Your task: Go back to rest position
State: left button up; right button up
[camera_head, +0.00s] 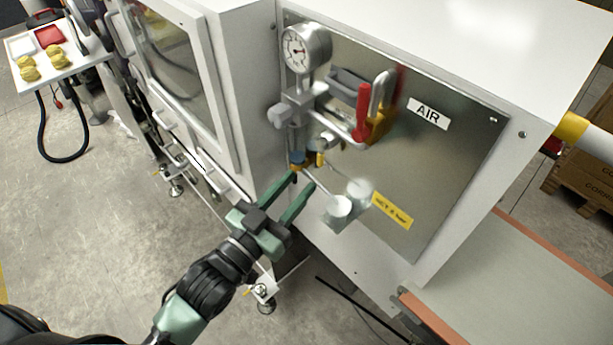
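My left gripper (302,183) is in the middle of the camera_head view, in front of the metal air panel (445,160) on the white cabinet. Its two green fingers are apart, and I see nothing between them. The fingertips are just below the lower end of the air unit (297,110), close to its small blue and yellow fittings; I cannot tell whether they touch. A round gauge (306,48) sits at the top of this unit. My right gripper is not in view.
A red-handled valve (363,112) and silver round parts (340,207) stick out from the panel. A belt with orange edges (500,275) is at the lower right. A small table with yellow items (57,56) stands at the upper left. The floor at left is mostly clear.

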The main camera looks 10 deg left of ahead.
pick_arm(q)
jog(key=shift+s+a, duration=0.15)
jog(key=shift+s, duration=0.2)
jog(key=a+f+n+g+y, duration=0.1)
jog(key=a+f+g+y, duration=0.1)
jog(key=f, duration=1)
jog(key=a+f+g+y, duration=0.2)
jog(key=a+f, duration=0.1)
jog(key=f, duration=0.9)
jog(key=s+a+f+n+g+y+b, duration=0.1)
jog(key=s+a+f+g, duration=0.15)
jog(key=f, duration=0.65)
jog(key=s+a+f+g+y, duration=0.1)
jog(key=s+f, duration=0.3)
jog(key=f, duration=0.5)
jog(key=s+a+f+g, duration=0.1)
jog(key=s+f+g, duration=0.2)
jog(key=s+f, duration=0.4)
jog(key=s+a+f+g+y, duration=0.1)
jog(key=s+f, duration=0.5)
jog(key=s, duration=0.6)
jog(key=s+a+f+g+y+b, duration=0.1)
jog(key=s+a+f+g, duration=0.1)
jog(key=s+f+g, duration=0.2)
jog(key=s+f, duration=0.3)
jog(key=s, duration=0.3)
jog(key=shift+f+n+g, duration=0.35)
jog(key=shift+n, duration=0.05)
jog(key=shift+a, duration=0.1)
